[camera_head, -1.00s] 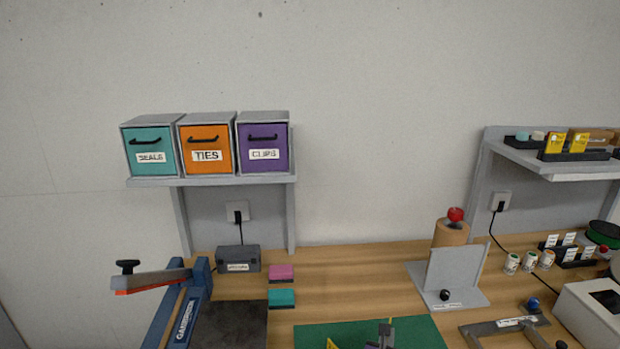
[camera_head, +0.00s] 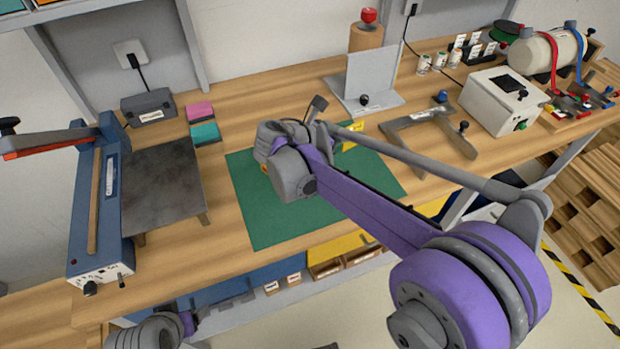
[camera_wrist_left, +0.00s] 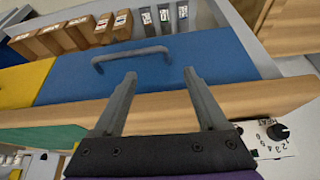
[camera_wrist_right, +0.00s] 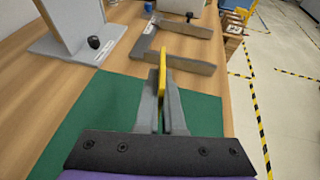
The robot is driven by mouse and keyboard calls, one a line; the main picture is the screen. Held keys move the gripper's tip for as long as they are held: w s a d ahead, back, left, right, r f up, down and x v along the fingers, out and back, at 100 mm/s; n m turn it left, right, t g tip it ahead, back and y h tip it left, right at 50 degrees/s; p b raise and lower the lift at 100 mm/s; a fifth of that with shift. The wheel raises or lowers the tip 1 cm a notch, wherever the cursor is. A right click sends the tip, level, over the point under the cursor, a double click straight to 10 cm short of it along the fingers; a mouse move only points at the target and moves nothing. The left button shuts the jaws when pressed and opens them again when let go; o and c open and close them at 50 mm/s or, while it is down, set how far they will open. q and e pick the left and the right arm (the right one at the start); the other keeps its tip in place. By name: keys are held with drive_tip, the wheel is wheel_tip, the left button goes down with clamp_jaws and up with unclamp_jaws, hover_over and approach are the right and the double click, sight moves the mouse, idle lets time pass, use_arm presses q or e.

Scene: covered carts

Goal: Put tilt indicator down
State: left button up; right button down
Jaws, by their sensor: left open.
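A thin yellow piece, apparently the tilt indicator (camera_wrist_right: 162,75), stands edge-on between the fingertips of my right gripper (camera_wrist_right: 161,100) in the right wrist view. The fingers are closed against it. In the head view, a bit of yellow (camera_head: 352,132) shows past my right arm, above the green mat (camera_head: 255,215); the arm hides most of that gripper. Another small yellow patch shows at the wrist's left side and I cannot tell what it is. My left gripper (camera_wrist_left: 160,85) is open and empty at the bench's front edge, facing a blue drawer (camera_wrist_left: 150,70).
A dark plate (camera_head: 160,185) and blue-framed sealer (camera_head: 100,200) stand left of the mat. Pink (camera_head: 200,111) and teal (camera_head: 205,133) blocks lie behind it. A grey stand (camera_head: 370,80), a grey bracket (camera_head: 395,137) and a white box (camera_head: 500,100) stand to the right.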

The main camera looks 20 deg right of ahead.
drive_tip(key=f+g, duration=0.1)
drive_tip(key=f, duration=0.1)
drive_tip(key=s+f+m+b, duration=0.1)
drive_tip(key=f, duration=0.2)
drive_tip(key=s+f+m+g, duration=0.1)
drive_tip(key=f, duration=0.1)
drive_tip(key=shift+s+d+f+g, duration=0.15)
drive_tip(key=shift+f+g, duration=0.05)
drive_tip(key=shift+g, duration=0.1)
drive_tip(key=c, duration=1.5)
unclamp_jaws()
drive_tip(key=shift+f+b, duration=0.15)
drive_tip(key=shift+b, duration=0.15)
drive_tip(key=o, duration=0.5)
drive_tip(key=shift+c, duration=0.2)
